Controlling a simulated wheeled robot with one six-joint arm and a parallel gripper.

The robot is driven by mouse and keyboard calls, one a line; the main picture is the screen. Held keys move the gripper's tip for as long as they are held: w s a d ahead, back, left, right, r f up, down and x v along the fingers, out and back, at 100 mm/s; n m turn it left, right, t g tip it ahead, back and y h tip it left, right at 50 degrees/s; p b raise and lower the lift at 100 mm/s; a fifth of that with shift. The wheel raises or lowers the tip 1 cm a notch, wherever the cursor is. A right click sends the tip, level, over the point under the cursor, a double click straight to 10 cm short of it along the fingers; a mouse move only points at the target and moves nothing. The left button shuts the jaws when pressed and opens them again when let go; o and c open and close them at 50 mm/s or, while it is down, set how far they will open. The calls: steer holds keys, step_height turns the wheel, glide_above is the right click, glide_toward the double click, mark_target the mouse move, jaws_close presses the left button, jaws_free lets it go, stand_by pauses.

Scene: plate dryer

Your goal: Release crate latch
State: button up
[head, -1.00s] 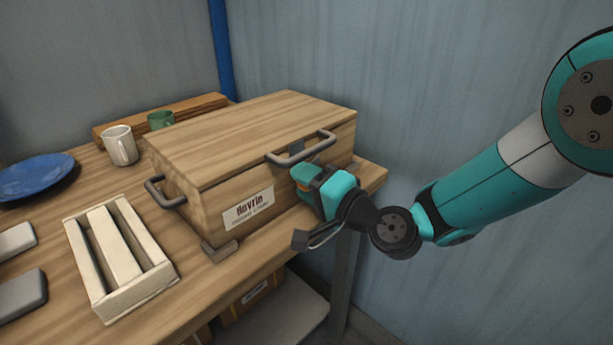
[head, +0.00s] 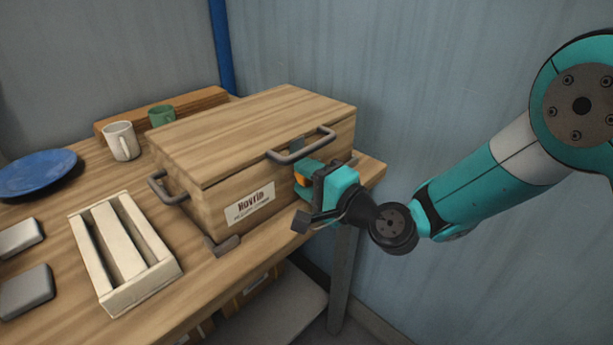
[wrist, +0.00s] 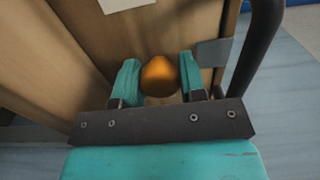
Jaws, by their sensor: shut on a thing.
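The wooden crate (head: 215,200) stands on the bench with its lid (head: 250,120) down. Its orange latch knob (head: 300,179) is on the front face, right of the white label (head: 250,204) and below the front lid handle (head: 300,146). My gripper (wrist: 158,76) is shut on this rounded orange knob, which also shows in the wrist view (wrist: 159,80) between the two teal fingers. A grey metal plate (wrist: 213,53) lies beside the right finger in the wrist view. In the head view my gripper hides part of the latch area.
The grey lid handle arches close to my gripper. A slatted wooden box (head: 125,255), a white mug (head: 122,141), a green mug (head: 161,115) and a blue plate (head: 38,174) are on the bench to the left. Open room lies right of the crate, before the wall.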

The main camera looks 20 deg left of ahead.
steer(key=o, duration=0.9)
steer(key=b+v, duration=1.1)
steer(key=v, duration=0.6)
steer(key=shift+d+b, duration=0.2)
steer(key=shift+b, duration=0.2)
steer(key=shift+s, duration=0.15)
